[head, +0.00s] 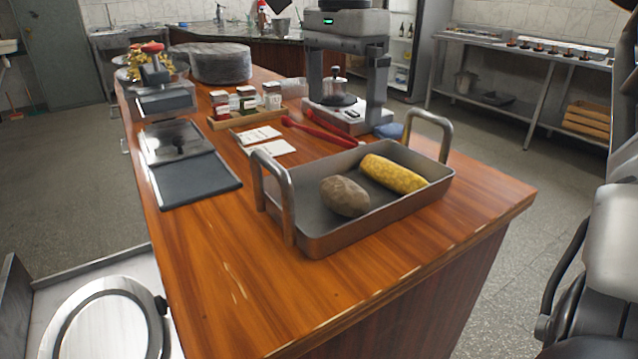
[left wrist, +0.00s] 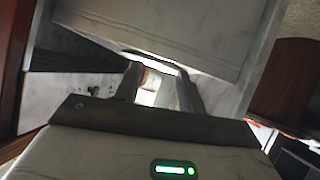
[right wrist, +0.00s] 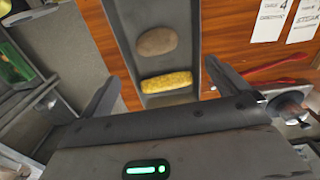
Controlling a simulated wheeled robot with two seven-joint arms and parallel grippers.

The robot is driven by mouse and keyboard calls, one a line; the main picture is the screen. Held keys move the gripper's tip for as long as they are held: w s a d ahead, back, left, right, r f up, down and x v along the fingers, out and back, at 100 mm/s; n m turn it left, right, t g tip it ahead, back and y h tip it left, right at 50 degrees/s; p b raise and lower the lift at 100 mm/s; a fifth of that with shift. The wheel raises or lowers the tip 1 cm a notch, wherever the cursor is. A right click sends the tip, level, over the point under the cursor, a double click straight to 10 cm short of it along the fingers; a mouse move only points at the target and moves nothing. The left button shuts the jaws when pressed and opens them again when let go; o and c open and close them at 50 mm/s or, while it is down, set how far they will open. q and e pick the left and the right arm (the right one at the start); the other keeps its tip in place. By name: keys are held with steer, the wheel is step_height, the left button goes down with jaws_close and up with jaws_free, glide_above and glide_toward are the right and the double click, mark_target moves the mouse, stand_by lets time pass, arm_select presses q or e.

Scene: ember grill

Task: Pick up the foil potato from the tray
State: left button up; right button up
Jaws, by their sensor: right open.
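The foil potato (head: 345,196) shows as a dull grey-brown, rounded lump at the left in a metal tray (head: 330,240) with two upright handles. It also shows in the right wrist view (right wrist: 157,42). A yellow corn cob (head: 392,173) lies beside it, to the right. My right gripper (head: 346,105) is open and empty, above the counter behind the tray, fingers pointing down. In the right wrist view, the corn (right wrist: 167,82) is nearer the fingers than the potato. My left gripper (left wrist: 160,85) shows only in its own wrist view, with a narrow, blurred gap between its fingers.
Red tongs (head: 318,131) and white cards (head: 262,140) lie behind the tray. A rack of jars (head: 245,106) and a dark griddle plate (head: 195,180) stand to the left. A scale-like device (head: 345,117) sits below my right gripper. The counter's front is clear.

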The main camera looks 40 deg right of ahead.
steer(key=b, duration=0.1)
glide_toward(343, 183)
step_height(343, 183, down, 5)
steer(key=shift+s+a+f, duration=0.1)
steer(key=shift+f, duration=2.9)
steer(key=c, duration=0.8)
